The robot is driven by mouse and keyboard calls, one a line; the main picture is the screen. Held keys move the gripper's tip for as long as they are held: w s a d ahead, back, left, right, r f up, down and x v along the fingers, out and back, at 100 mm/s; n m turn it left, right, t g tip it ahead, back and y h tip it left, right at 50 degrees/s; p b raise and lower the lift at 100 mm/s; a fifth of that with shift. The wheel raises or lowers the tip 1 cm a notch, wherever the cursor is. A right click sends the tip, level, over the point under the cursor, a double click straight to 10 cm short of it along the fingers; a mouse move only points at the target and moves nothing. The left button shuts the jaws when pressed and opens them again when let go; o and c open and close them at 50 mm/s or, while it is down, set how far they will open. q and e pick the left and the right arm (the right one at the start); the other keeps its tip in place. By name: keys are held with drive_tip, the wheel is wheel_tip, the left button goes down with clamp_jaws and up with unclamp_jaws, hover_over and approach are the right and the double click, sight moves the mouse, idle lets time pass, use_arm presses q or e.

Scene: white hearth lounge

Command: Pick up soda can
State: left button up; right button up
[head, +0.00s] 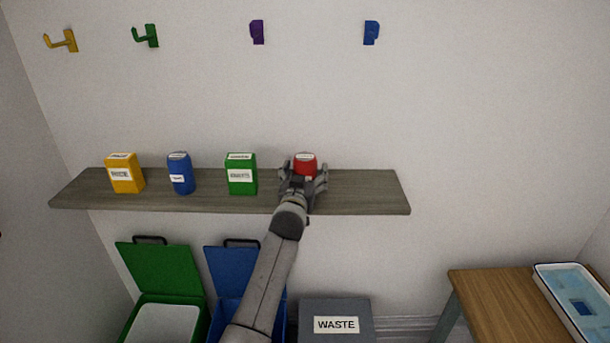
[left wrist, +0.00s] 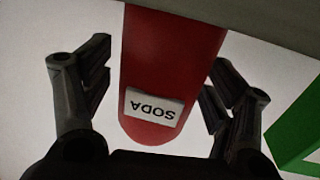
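The red soda can (head: 305,161) stands on the grey wall shelf (head: 362,192), right of the other containers. In the left wrist view the can (left wrist: 170,70) shows upside down with its white SODA label. My left gripper (head: 303,172) reaches in from the front, with one finger on each side of the can. In the left wrist view its fingers (left wrist: 158,90) are spread, with a gap visible on both sides of the can. The lower part of the can is hidden by the gripper in the head view. My right gripper is not in view.
A green box (head: 241,175), a blue can (head: 180,175) and a yellow box (head: 124,174) stand left on the shelf. Below are open green (head: 160,270) and blue bins and a grey WASTE bin (head: 335,306). A wooden table (head: 490,300) with a tray (head: 560,272) is at right.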

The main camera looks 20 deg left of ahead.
use_arm(q)
drive_tip(key=c, duration=0.7)
drive_tip(key=shift+c, duration=0.2)
drive_tip(key=shift+r, duration=0.1)
